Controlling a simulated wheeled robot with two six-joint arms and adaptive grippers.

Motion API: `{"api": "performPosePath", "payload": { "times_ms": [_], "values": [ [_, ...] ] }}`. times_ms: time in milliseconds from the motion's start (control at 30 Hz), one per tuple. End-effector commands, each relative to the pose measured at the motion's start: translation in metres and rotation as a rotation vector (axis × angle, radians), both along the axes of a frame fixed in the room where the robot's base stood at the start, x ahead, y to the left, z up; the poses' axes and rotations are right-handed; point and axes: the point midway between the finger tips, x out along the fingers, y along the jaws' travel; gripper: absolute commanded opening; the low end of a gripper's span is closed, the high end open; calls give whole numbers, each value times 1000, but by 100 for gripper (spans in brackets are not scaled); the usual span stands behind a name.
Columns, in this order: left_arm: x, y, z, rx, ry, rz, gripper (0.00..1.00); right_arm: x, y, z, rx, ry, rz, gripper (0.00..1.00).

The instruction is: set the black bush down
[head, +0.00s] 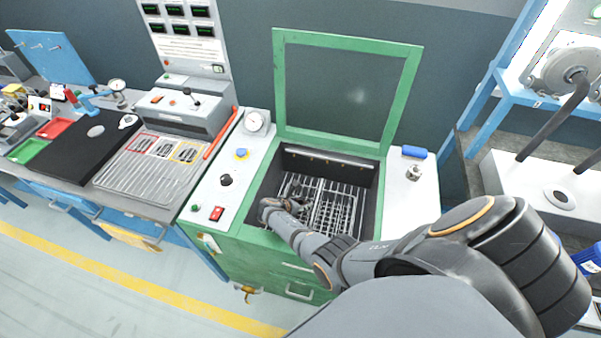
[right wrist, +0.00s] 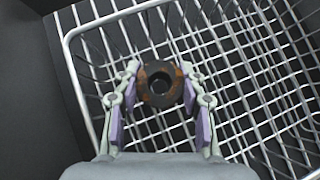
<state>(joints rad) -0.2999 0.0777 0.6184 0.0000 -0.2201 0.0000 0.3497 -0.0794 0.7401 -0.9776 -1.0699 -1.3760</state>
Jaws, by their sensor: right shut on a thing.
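My right gripper (head: 296,202) reaches down into the open green-framed bay, over the wire basket (head: 338,208). In the right wrist view its two fingers (right wrist: 160,86) are shut on the black bush (right wrist: 159,100), a short dark ring with a round hole and rusty brown patches on its sides. The wire basket (right wrist: 82,97) lies beneath the bush; I cannot tell whether the bush touches the wires. In the head view the bush is too small to make out. My left gripper is not in view.
The green-framed lid (head: 404,90) stands raised behind the bay.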

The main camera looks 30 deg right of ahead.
Motion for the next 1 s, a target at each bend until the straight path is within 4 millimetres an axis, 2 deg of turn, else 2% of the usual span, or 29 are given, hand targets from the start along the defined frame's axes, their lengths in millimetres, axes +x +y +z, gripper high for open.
{"api": "performPosePath", "payload": {
  "times_ms": [333,367,533,833,1000],
  "values": [
    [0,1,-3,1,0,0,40,1,0,-4,-1,-2,0,0],
    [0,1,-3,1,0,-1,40,0,0,-4,0,-1,1,42],
    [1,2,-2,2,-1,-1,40,0,0,-3,0,-1,1,63],
    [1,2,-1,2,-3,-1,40,0,0,-2,0,-1,1,63],
    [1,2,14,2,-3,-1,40,-2,7,12,1,0,1,63]
  ]
}}
